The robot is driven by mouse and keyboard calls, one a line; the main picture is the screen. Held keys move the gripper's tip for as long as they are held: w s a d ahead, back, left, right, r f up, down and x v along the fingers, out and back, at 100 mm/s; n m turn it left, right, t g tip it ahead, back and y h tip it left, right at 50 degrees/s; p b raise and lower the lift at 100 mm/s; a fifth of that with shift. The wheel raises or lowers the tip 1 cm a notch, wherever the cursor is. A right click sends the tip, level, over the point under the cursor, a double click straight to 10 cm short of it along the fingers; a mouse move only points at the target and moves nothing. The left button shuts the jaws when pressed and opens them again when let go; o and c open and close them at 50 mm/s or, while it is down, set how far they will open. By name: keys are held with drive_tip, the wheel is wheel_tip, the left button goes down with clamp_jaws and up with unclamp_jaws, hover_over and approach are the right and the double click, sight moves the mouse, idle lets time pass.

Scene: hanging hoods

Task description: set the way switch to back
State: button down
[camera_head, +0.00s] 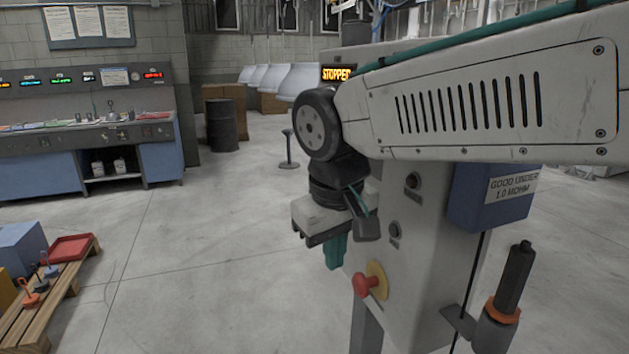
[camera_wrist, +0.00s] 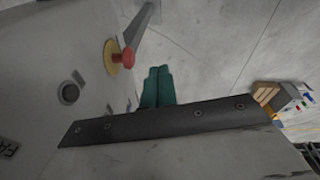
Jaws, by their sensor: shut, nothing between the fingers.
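A grey control cabinet (camera_head: 425,255) stands at the right of the head view, and its side also shows in the wrist view (camera_wrist: 55,45). It carries two dark round knobs, an upper one (camera_head: 413,181) and a lower one (camera_head: 394,232). One dark knob shows in the wrist view (camera_wrist: 70,92). I cannot tell which control is the way switch or how it is set. My gripper (camera_head: 335,255) hangs in front of the cabinet, with its teal fingers together and empty.
A red mushroom button (camera_head: 366,284) on a yellow disc juts out below the knobs, near my fingers. A blue box (camera_head: 492,195) and a black-handled tool in a holder (camera_head: 515,278) are at the right. A lit sign (camera_head: 336,73) reads STOPPED.

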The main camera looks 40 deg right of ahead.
drive_tip(key=w+d+r+m+h, duration=0.1)
drive_tip(key=w+d+r+h, duration=0.1)
drive_tip(key=w, duration=1.1)
drive_tip(key=w+d+r+m+t+h, duration=0.1)
drive_tip(key=w+d+r, duration=0.4)
drive_tip(key=w, duration=0.9)
drive_tip(key=shift+d+m+h, duration=0.4)
drive_tip(key=shift+m+h, duration=0.3)
drive_tip(key=shift+h, duration=0.3)
drive_tip(key=shift+w, duration=0.1)
drive_tip(key=w+d+f, duration=0.1)
drive_tip(key=d+f, duration=0.7)
drive_tip(key=d, duration=0.1)
drive_tip(key=shift+f, duration=0.3)
